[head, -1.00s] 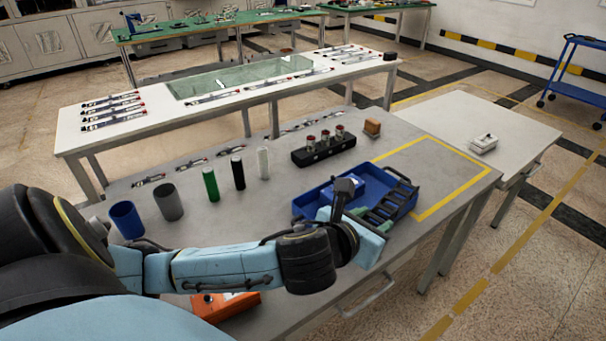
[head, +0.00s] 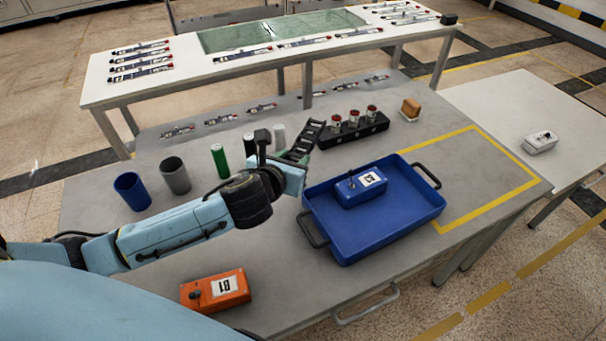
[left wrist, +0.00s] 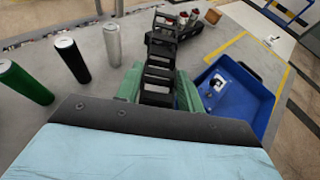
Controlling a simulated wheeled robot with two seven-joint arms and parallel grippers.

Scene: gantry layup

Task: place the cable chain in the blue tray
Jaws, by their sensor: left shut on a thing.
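The cable chain (head: 304,140) is a black ladder-like strip. My left gripper (head: 294,160) is shut on it and holds it up left of the blue tray, near the black holder. In the left wrist view the chain (left wrist: 158,75) stands up between the green fingers (left wrist: 160,92). The blue tray (head: 420,212) lies on the grey table with black handles at two ends. A blue box with a white label (head: 362,188) sits inside it; the rest of its floor is bare. The tray also shows at the right of the left wrist view (left wrist: 262,100). My right gripper is not in view.
A black holder (head: 352,132) with red-topped parts and an orange-brown block (head: 411,108) stand behind the tray. Several upright cylinders, including a green one (head: 219,161), stand left. An orange box (head: 215,289) lies at the front. The yellow-outlined area right of the tray is partly clear.

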